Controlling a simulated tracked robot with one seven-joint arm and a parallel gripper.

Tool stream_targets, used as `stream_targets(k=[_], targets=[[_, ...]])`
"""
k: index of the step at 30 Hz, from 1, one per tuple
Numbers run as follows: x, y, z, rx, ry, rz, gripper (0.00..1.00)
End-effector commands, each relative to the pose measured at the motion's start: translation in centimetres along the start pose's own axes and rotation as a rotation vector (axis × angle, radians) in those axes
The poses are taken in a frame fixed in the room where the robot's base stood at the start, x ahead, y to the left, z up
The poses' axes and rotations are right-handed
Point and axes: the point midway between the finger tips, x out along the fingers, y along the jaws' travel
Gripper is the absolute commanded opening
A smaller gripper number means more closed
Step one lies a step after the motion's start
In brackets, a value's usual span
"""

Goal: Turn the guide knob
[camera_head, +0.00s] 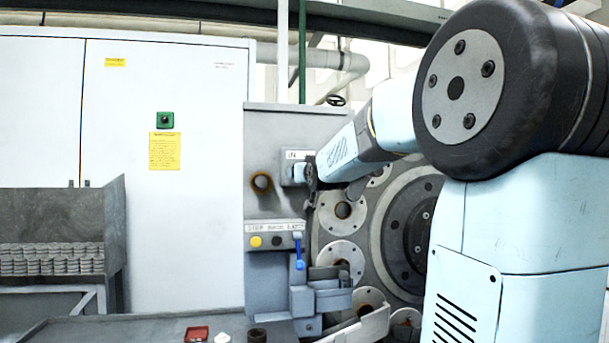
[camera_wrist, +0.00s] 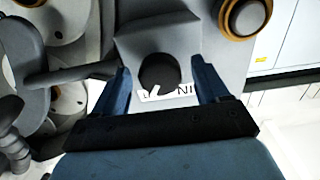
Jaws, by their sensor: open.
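A dark round knob (camera_wrist: 158,72) sits on a grey block (camera_wrist: 158,35) in the wrist view, above a white label (camera_wrist: 184,90) that reads "IN" upside down. In the head view the label (camera_head: 295,155) is on the grey panel, and the knob is hidden by my gripper. My gripper (camera_wrist: 159,68) is open, with one blue finger on each side of the knob. There seem to be gaps between fingers and knob. In the head view my gripper (camera_head: 303,173) reaches the block from the right.
Below are a yellow button (camera_head: 256,242), a dark button and a blue lever (camera_head: 299,250). A brown-rimmed round fitting (camera_head: 261,183) is left of the block. The large ring wheel (camera_head: 385,210) stands right, close to my arm.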

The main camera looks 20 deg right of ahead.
Motion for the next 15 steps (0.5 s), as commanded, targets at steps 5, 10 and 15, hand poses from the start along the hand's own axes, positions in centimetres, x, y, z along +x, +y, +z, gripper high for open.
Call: stream_targets(k=[5,10,15], targets=[[0.53,0.02,0.0,-0.001,0.0,0.0,0.74],[0.53,0.03,0.0,-0.001,0.0,0.0,0.74],[0.52,0.02,0.0,-0.001,0.0,0.0,0.63]])
